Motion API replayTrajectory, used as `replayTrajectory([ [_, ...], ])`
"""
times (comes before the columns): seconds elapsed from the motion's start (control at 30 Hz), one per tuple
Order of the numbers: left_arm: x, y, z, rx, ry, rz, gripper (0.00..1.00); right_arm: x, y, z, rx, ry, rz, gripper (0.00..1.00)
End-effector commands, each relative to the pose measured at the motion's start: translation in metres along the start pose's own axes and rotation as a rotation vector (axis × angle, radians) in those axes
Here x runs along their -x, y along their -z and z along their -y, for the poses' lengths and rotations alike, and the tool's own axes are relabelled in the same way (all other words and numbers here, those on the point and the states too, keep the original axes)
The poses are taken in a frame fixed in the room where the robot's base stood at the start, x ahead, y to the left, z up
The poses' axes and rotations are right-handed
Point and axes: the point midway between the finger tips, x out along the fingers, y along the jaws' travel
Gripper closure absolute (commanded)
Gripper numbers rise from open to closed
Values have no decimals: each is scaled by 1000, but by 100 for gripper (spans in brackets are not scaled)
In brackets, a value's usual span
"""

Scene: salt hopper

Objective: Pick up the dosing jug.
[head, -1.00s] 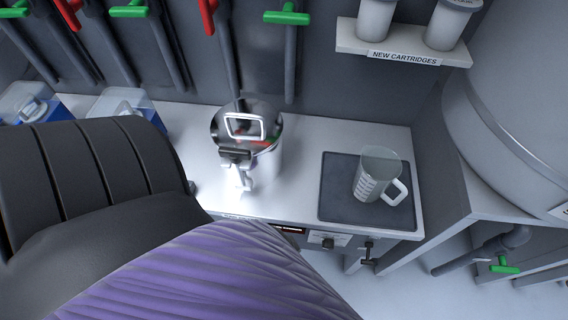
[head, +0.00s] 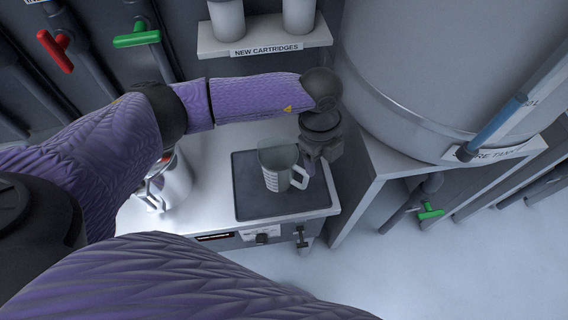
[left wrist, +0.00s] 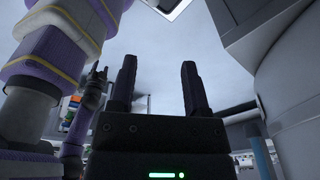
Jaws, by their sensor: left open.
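The dosing jug (head: 278,168) is a clear, greyish measuring jug with markings and a pale handle on its right side. It stands upright on a dark square mat (head: 252,207) on the white worktop. My left gripper (head: 311,165) is just to the right of the jug, close to its handle. Whether it touches the handle is hard to tell in the head view. In the left wrist view, the two dark fingers of my left gripper (left wrist: 159,84) are spread apart with nothing between them. The jug does not show there.
A metal pot (head: 172,184) stands on the worktop to the left, partly hidden by my left arm. A large grey tank (head: 440,75) rises at the right. A shelf labelled "NEW CARTRIDGES" (head: 265,48) is behind the mat. Floor is clear at lower right.

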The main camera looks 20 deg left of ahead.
Motion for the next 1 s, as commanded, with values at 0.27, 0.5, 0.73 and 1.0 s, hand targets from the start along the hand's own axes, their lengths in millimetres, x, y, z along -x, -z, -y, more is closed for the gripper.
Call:
replayTrajectory([
  [0.27,-28,-33,-6,69,-46,140,39,-14,0,1,-2,2,1,41],
  [0.5,-69,-33,-11,65,-44,136,39,-28,-2,2,-2,5,2,41],
  [0.73,-93,-35,-12,65,-41,135,39,-37,-7,-3,2,-3,16,41],
  [1.0,-92,-35,-12,65,-41,134,75,-36,-10,-8,4,-12,22,41],
])
